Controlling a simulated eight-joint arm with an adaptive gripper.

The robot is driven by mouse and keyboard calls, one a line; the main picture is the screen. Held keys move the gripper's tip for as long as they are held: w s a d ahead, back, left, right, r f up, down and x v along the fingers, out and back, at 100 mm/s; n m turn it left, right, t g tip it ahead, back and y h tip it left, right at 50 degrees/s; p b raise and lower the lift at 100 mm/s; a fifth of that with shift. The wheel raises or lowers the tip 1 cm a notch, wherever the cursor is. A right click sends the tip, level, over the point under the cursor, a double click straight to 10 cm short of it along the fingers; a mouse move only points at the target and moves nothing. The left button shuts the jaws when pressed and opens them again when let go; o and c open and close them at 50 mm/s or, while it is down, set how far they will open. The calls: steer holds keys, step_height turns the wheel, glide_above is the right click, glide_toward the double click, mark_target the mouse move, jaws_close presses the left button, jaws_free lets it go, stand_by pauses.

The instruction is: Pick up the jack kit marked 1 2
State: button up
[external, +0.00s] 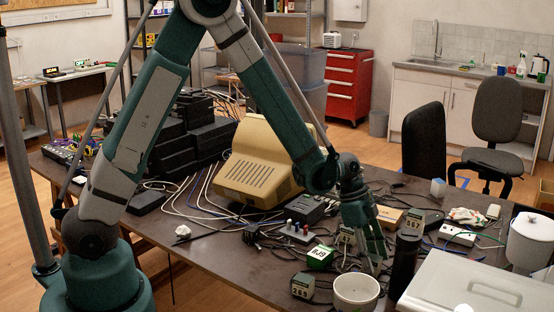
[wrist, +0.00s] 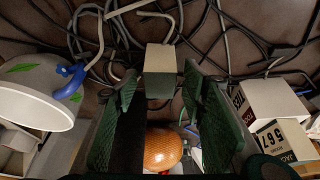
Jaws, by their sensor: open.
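My gripper (external: 374,262) points down over the front part of the table, with its fingers apart. In the wrist view, my gripper (wrist: 161,88) has a small box (wrist: 160,60) with a beige top and grey-green side in line with the gap between its fingers. I cannot tell whether the fingers touch it, and no marking is readable on it. I cannot make out a 1 2 marking.
A white bowl (external: 356,293) stands close to my gripper, and a dark cylinder (external: 404,262) stands to its right. A green box (external: 320,257) is to the left. An orange rounded thing (wrist: 162,150) shows between the fingers' bases. Cables cover much of the table.

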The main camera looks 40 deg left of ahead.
mark_target(373, 257)
steer(key=c, duration=1)
steer(key=shift+r, duration=0.15)
steer(key=shift+r+p, duration=0.95)
steer(key=shift+r, duration=3.95)
